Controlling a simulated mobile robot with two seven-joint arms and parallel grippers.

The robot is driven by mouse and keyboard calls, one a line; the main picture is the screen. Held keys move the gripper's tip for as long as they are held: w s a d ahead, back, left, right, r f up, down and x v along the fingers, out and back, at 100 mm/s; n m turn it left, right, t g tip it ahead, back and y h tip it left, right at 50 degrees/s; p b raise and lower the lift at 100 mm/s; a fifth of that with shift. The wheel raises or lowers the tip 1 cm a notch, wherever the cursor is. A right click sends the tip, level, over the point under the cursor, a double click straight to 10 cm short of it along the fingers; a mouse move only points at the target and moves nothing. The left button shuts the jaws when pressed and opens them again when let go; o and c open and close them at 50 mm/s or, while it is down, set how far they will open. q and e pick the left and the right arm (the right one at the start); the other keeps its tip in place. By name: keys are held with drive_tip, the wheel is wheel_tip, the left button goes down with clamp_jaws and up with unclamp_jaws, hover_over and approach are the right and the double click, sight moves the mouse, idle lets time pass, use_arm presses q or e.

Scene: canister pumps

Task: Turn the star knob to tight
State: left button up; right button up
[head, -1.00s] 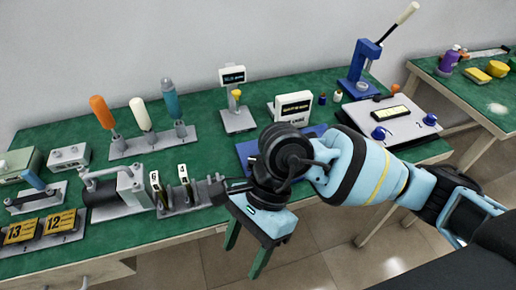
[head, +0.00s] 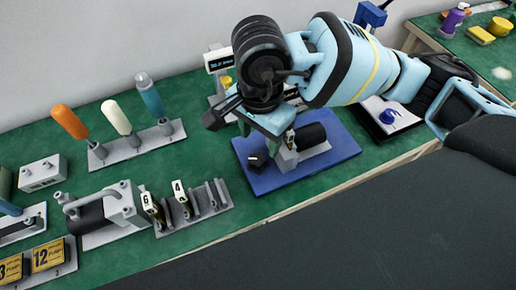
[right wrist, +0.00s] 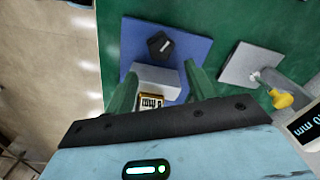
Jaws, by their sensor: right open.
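The star knob (head: 257,161) is small and black with a pale mark on top. It sits on a blue base plate (head: 325,168) beside a grey block and a dark cylinder. In the right wrist view the star knob (right wrist: 160,46) lies beyond the grey block (right wrist: 155,78), which carries a small yellow-framed label. My right gripper (head: 264,133) hangs above the plate, pointing down, and partly hides the pump. In the right wrist view its two green fingers (right wrist: 161,72) are apart and empty, on either side of the block in the picture. My left gripper is not in view.
A rack with orange, white and blue handles (head: 135,143) stands on the left. A grey pump (head: 108,212) and a slotted holder with tags 6 and 4 (head: 200,207) stand nearer. A display stand is behind my right arm. Green bench (head: 225,165) is bare left of the plate.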

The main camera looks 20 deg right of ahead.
sight(260, 159)
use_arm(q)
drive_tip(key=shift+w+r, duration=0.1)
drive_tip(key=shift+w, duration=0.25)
use_arm(e)
drive_tip(key=shift+w+f, duration=0.15)
drive_tip(key=shift+f, duration=3.45)
drive_tip(key=c, duration=1)
drive_tip(key=shift+m, duration=0.4)
drive_tip(key=m+p, duration=0.1)
drive_tip(key=m, duration=0.3)
drive_tip(key=shift+r+m, duration=0.1)
drive_tip(key=shift+m, duration=0.2)
drive_tip(key=m, duration=0.2)
drive_tip(key=m+p, duration=0.1)
drive_tip(key=shift+s+m, duration=0.25)
drive_tip(key=shift+m, duration=0.15)
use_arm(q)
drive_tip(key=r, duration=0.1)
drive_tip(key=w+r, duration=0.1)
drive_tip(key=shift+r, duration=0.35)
use_arm(e)
drive_tip(key=shift+m, duration=0.5)
use_arm(q)
drive_tip(key=shift+p, duration=0.3)
